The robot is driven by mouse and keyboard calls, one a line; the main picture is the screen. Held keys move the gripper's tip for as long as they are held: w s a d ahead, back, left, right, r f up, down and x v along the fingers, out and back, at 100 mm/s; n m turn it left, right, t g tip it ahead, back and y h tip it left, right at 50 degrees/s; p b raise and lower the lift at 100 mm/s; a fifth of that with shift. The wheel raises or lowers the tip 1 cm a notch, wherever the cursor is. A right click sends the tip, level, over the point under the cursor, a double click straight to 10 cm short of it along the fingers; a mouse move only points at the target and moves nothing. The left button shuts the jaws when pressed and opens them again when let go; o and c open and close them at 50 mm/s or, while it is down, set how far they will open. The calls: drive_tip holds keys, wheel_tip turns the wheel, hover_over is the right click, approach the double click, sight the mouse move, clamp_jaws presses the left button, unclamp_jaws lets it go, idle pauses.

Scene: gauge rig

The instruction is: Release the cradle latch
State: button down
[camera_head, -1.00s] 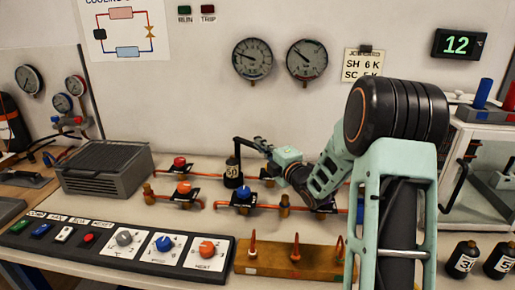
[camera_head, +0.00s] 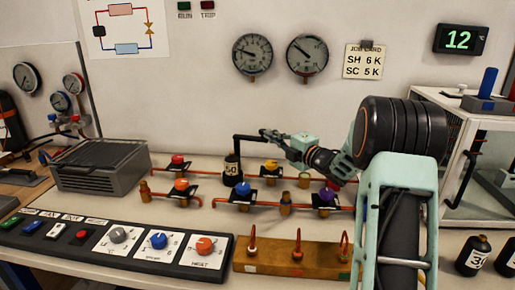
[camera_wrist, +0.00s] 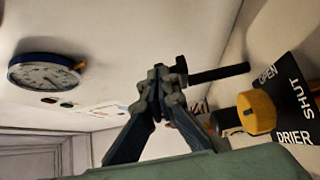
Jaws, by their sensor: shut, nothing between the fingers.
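A bottle marked 50 (camera_head: 232,170) stands upright on the bench among the valves. A black post with a level black bar (camera_head: 247,137) rises above it; I cannot tell whether this is the cradle latch. My gripper (camera_head: 266,134) is at the right end of the bar in the head view. In the wrist view my gripper (camera_wrist: 165,75) has its fingers together and empty, and the black bar (camera_wrist: 220,73) runs right from close by the tips. I cannot tell whether they touch.
A yellow knob (camera_wrist: 257,112) with an OPEN/SHUT DRIER plate is right of the fingers in the wrist view. A blue knob (camera_head: 242,188) and purple knob (camera_head: 325,195) stand nearby. A wooden block with hooks (camera_head: 297,258) is in front.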

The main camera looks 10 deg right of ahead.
drive_tip(key=shift+w+d, duration=0.2)
drive_tip(key=shift+w, duration=0.15)
drive_tip(key=shift+b, duration=0.3)
